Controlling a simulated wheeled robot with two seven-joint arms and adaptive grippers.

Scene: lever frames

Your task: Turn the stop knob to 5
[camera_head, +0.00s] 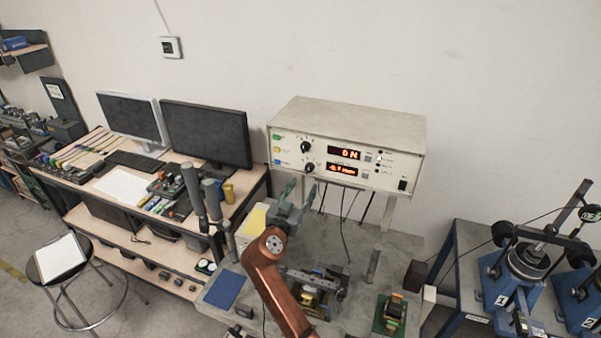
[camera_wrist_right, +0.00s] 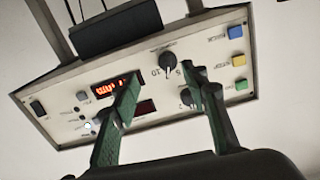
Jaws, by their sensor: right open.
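A pale control box (camera_head: 345,125) stands on legs at the back of the grey bench. Its front has two black knobs, an upper knob (camera_head: 306,147) and a lower knob (camera_head: 309,168), left of two lit red displays. Their labels are too small in the head view to tell which is the stop knob. My right gripper (camera_head: 299,187) is open and empty, below and in front of the knobs. In the right wrist view the box appears upside down: the lower knob (camera_wrist_right: 168,62) shows between the open fingers, and the upper knob (camera_wrist_right: 186,97) is partly hidden by one finger.
Green, yellow and blue buttons (camera_head: 277,149) line the box's left edge. A monitor (camera_head: 205,133) stands to the left. Mechanical parts (camera_head: 317,290) sit on the bench below the gripper. Blue machines (camera_head: 510,285) stand at right.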

